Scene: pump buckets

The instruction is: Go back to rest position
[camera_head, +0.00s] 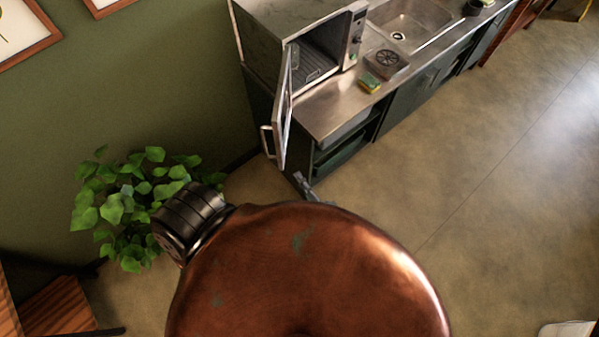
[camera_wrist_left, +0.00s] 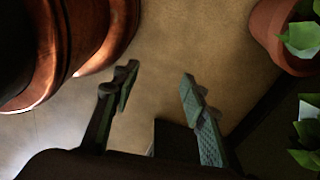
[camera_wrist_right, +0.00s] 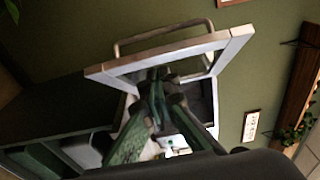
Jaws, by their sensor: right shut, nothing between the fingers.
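My right gripper (camera_head: 308,188) shows as a small grey tip just past my copper body in the head view, near the lower end of the open oven door (camera_head: 285,110). In the right wrist view its fingers (camera_wrist_right: 160,88) meet at the tips, with nothing held. The metal-framed oven door (camera_wrist_right: 180,55) and its bar handle lie beyond the fingers there; I cannot tell if they touch. My left gripper (camera_wrist_left: 158,82) is open and empty in the left wrist view, pointing over bare floor. It is hidden in the head view.
The oven (camera_head: 305,45) stands on a steel counter (camera_head: 335,105) with a sink (camera_head: 405,28), a sponge (camera_head: 369,83) and open shelves below. A leafy plant (camera_head: 125,195) stands left; its pot (camera_wrist_left: 275,40) is near my left gripper.

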